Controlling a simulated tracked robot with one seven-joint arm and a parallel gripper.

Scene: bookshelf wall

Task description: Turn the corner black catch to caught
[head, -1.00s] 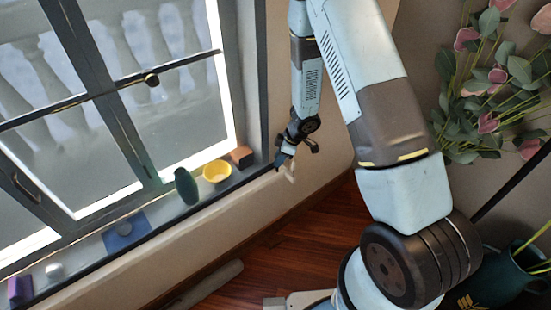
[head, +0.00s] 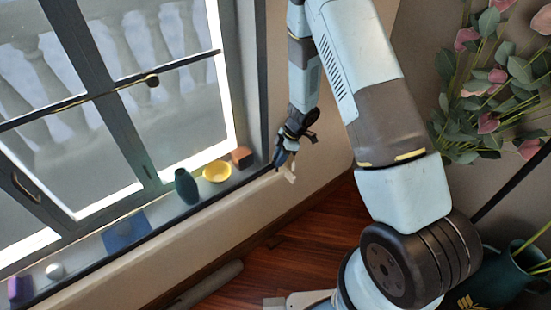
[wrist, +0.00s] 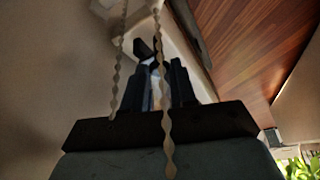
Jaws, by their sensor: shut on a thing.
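My gripper (head: 284,163) is at the wall just below the right end of the window sill. In the wrist view its two dark fingers (wrist: 156,72) are close together, with a narrow pale strip between them. A small black piece, which looks like the corner black catch (wrist: 143,48), shows at the fingertips, and the gripper appears shut on it. A pale part (head: 290,176) sticks out just beneath the gripper in the head view. The fingers hide most of the catch, so its angle cannot be told.
The sill holds a dark green vase (head: 186,186), a yellow bowl (head: 216,171), an orange-brown block (head: 242,157) and a purple block (head: 19,289). Two twisted strands (wrist: 166,120) cross the wrist view. Flowers (head: 490,90) stand right.

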